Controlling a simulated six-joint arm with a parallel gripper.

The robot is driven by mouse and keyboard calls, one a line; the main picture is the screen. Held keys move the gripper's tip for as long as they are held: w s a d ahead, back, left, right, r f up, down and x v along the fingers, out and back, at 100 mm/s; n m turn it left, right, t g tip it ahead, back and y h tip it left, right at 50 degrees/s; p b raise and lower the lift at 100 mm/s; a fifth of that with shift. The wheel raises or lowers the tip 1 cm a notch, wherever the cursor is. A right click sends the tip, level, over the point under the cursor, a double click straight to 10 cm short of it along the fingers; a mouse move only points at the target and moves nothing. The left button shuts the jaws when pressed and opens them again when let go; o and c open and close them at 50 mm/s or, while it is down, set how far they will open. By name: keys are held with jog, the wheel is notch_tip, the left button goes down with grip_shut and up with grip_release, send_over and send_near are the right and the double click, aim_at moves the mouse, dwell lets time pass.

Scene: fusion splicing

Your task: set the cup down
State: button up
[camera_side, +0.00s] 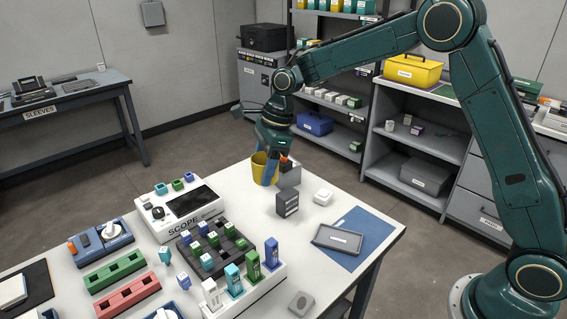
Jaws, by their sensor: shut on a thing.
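A yellow cup (259,166) is upright near the far edge of the white table, just beyond the scope box. My gripper (271,172) points down at the cup, with a blue finger in front of its right side. It is shut on the cup. I cannot tell from this view whether the base of the cup touches the table. The other finger is mostly hidden.
A grey tray (338,238) lies on a blue mat (375,233). Racks of coloured blocks fill the front.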

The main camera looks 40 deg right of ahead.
jog(key=shift+w+r, duration=0.1)
dwell(0.6)
jog(key=w+d+f+m, duration=0.2)
jog(key=w+f, duration=0.4)
jog(key=w, duration=0.3)
jog(key=w+d+f+m+t, duration=0.1)
jog(key=w+d+f+m, duration=0.1)
jog(key=w+f, duration=0.3)
jog(key=w+d, duration=0.1)
jog(key=w, duration=0.3)
jog(key=shift+f+h, duration=0.35)
jog(key=shift+h, duration=0.05)
jog(key=shift+f, duration=4)
jog(key=shift+f, duration=0.1)
jog(key=o, duration=1.1)
jog(key=shift+o, duration=0.2)
